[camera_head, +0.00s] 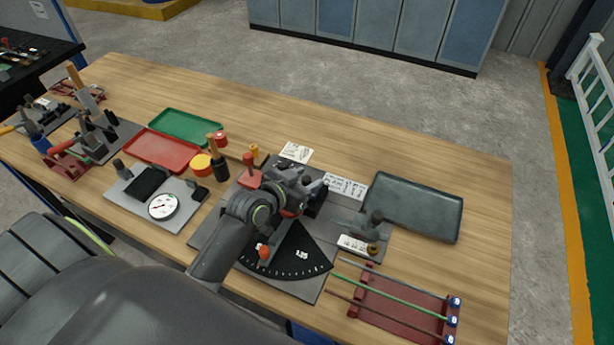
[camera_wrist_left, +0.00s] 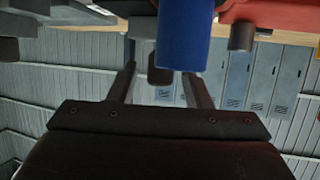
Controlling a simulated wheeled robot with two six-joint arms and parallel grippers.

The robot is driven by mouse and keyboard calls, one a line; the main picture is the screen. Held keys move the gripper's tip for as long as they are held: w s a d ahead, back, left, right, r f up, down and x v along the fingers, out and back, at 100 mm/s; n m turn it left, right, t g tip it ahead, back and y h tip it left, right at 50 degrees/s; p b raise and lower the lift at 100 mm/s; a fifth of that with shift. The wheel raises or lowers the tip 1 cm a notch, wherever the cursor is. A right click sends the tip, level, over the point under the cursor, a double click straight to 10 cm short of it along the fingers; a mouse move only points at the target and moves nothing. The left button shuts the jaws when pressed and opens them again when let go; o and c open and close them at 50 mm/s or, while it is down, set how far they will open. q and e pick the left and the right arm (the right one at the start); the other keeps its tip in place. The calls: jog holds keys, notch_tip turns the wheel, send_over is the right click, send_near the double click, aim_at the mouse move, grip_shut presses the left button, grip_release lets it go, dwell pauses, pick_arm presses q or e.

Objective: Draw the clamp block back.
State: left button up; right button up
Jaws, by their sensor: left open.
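My left arm reaches in from the lower left over the bending fixture (camera_head: 310,283). My left gripper (camera_head: 308,187) is over the middle of the fixture, above its black angle scale (camera_head: 285,255). In the left wrist view its two fingers (camera_wrist_left: 160,78) stand apart and look empty. A blue cylinder (camera_wrist_left: 185,35) shows near the fingertips, with a red part (camera_wrist_left: 270,12) to its right. I cannot clearly make out the clamp block; the gripper and wrist cover the middle of the fixture. Whether the gripper touches anything is not clear. My right gripper is not in view.
A red-knobbed part (camera_head: 250,172) stands left of the gripper and an orange knob (camera_head: 263,252) in front. A dark tray (camera_head: 412,207) lies to the right, with a red rack of rods (camera_head: 400,307) nearer. A dial gauge (camera_head: 162,206) sits left. The table's far right is clear.

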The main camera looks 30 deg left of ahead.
pick_arm(q)
jog(key=shift+w+f, duration=0.15)
jog(key=shift+w, duration=0.1)
jog(key=shift+c, duration=0.3)
grip_shut()
jog(key=shift+w, duration=0.55)
jog(key=shift+c, duration=1.4)
grip_release()
jog(key=o, duration=0.3)
jog(key=shift+w, duration=0.15)
jog(key=shift+o, duration=0.2)
